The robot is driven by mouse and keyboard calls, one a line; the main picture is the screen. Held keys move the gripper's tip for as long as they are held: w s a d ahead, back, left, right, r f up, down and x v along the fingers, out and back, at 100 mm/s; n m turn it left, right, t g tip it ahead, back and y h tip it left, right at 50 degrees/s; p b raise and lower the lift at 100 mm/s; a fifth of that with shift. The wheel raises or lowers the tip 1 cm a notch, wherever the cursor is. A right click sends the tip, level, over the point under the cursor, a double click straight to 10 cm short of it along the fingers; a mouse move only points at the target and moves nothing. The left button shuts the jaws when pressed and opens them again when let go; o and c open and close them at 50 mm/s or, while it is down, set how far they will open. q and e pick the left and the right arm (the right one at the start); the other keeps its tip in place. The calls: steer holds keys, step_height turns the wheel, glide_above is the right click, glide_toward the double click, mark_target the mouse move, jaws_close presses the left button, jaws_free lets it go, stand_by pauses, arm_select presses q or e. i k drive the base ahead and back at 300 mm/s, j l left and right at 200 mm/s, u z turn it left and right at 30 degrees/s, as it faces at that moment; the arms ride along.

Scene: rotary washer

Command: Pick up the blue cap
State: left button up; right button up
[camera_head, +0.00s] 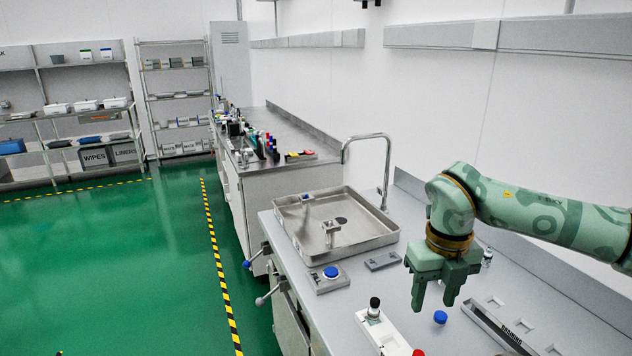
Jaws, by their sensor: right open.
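A small blue cap (440,317) lies on the grey countertop, just below my right gripper in the picture. My right gripper (433,302) points down with its two fingers apart and nothing between them. It appears above the cap; the exact height gap is hard to tell. A second blue round piece (331,272) sits on a small grey block left of the gripper. My left gripper is not in view.
A metal sink tray (374,240) with a tall tap (386,165) stands behind. A white holder (383,333) with a dark-capped vial (374,306) and a red piece (418,352) is near the front. A grey rack labelled DRAINING (500,331) lies right of the cap.

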mark_target(440, 317)
steer(key=k+j, duration=0.6)
steer(key=k, duration=0.2)
